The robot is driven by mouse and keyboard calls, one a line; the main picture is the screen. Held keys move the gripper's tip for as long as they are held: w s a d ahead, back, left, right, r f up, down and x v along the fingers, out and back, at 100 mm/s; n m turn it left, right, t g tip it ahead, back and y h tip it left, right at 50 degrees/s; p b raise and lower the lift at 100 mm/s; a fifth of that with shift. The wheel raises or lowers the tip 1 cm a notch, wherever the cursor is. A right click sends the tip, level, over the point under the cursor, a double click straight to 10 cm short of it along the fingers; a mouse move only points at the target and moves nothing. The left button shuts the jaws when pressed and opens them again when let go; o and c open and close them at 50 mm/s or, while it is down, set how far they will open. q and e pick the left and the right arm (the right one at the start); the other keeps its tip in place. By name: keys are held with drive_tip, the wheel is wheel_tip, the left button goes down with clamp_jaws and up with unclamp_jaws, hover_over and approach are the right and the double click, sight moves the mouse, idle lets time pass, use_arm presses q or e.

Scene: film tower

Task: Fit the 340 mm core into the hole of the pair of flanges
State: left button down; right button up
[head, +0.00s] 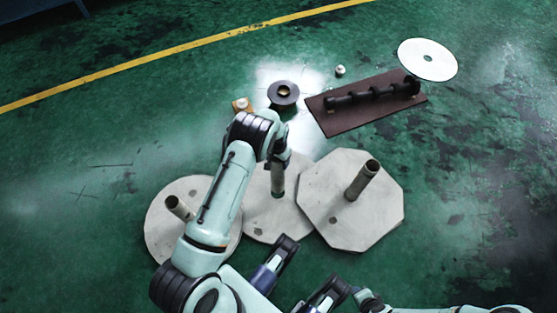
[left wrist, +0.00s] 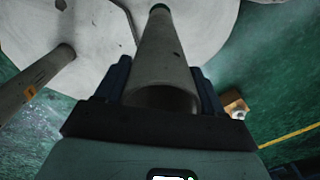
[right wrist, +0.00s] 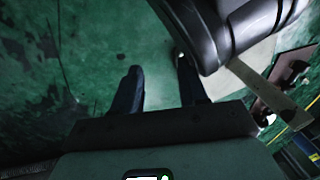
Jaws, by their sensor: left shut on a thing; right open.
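A grey tubular core (head: 278,180) stands nearly upright in my left gripper (head: 279,160), which is shut on it. It also shows in the left wrist view (left wrist: 161,55). Its lower end is at a green spot in the middle pale round flange (head: 258,222); I cannot tell whether it is in the hole or just above. Another core (head: 180,208) leans on the left round flange (head: 165,238). A third core (head: 362,180) stands tilted on the right octagonal flange (head: 375,217). No lengths are readable. My right gripper (head: 313,266) is open and empty in front of the flanges.
A brown board (head: 345,122) carries a dark shaft (head: 370,95). Near it are a white disc (head: 440,68), a black spool (head: 283,95), a small white piece (head: 340,71) and a wooden block (head: 241,104). The green floor at left is clear.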

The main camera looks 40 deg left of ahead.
use_arm(q)
drive_tip(key=shift+f+b, duration=1.45)
drive_tip(key=shift+f, duration=1.1)
use_arm(e)
drive_tip(key=s+f+g, duration=0.2)
drive_tip(key=s+f, duration=0.2)
drive_tip(key=s, duration=0.2)
drive_tip(key=shift+d+f, duration=0.2)
drive_tip(key=shift+d, duration=0.2)
drive_tip(key=shift+f, duration=0.2)
use_arm(q)
drive_tip(key=shift+f+b, duration=0.9)
use_arm(e)
drive_tip(key=shift+w+f, duration=0.15)
drive_tip(key=shift+f, duration=0.3)
use_arm(q)
drive_tip(key=shift+f, duration=0.75)
drive_tip(key=shift+c, duration=0.2)
unclamp_jaws()
